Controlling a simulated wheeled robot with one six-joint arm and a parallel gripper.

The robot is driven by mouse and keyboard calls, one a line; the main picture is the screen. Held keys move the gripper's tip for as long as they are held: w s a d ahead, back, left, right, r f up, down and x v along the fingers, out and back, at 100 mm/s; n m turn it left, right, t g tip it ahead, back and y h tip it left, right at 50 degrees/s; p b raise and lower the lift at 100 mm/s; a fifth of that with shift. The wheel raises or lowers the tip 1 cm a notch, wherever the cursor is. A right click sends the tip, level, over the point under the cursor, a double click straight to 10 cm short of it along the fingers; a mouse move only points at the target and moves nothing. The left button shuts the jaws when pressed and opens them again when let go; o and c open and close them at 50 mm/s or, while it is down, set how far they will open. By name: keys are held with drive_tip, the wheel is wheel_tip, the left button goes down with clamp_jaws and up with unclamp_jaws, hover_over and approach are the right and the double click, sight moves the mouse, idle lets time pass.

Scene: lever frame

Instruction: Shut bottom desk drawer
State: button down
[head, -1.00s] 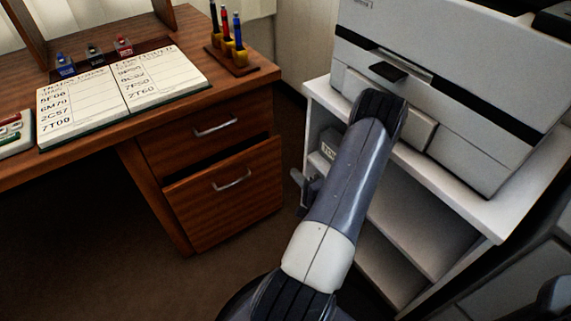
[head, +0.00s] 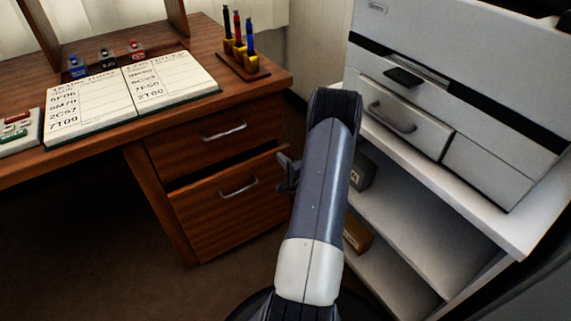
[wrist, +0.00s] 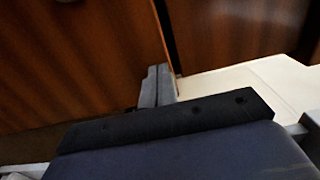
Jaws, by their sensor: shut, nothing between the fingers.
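The bottom desk drawer (head: 228,201) is wooden with a metal bar handle (head: 239,187). It stands partly open, with a dark gap above its front. The upper drawer (head: 212,135) looks closed. My gripper (head: 286,168) is at the right end of the bottom drawer's front, near its top corner, partly hidden by my forearm. In the wrist view my gripper (wrist: 157,86) is shut and empty in front of brown wood panels. I cannot tell whether it touches the drawer.
The wooden desk (head: 105,135) bears an open book (head: 135,90) and a pen stand (head: 245,64). At the right a white shelf unit (head: 455,205) carries a large grey printer (head: 455,90). A narrow strip of floor separates desk and shelf. The floor left of the drawers is clear.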

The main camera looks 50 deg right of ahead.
sight(274, 150)
drive_tip(key=x, duration=0.4)
drive_tip(key=shift+w+d+b, duration=0.1)
drive_tip(key=shift+w+b, duration=0.25)
drive_tip(key=shift+b, duration=0.05)
drive_tip(key=shift+w+d+r, duration=0.1)
drive_tip(key=shift+w+r, duration=0.05)
drive_tip(key=shift+w, duration=0.05)
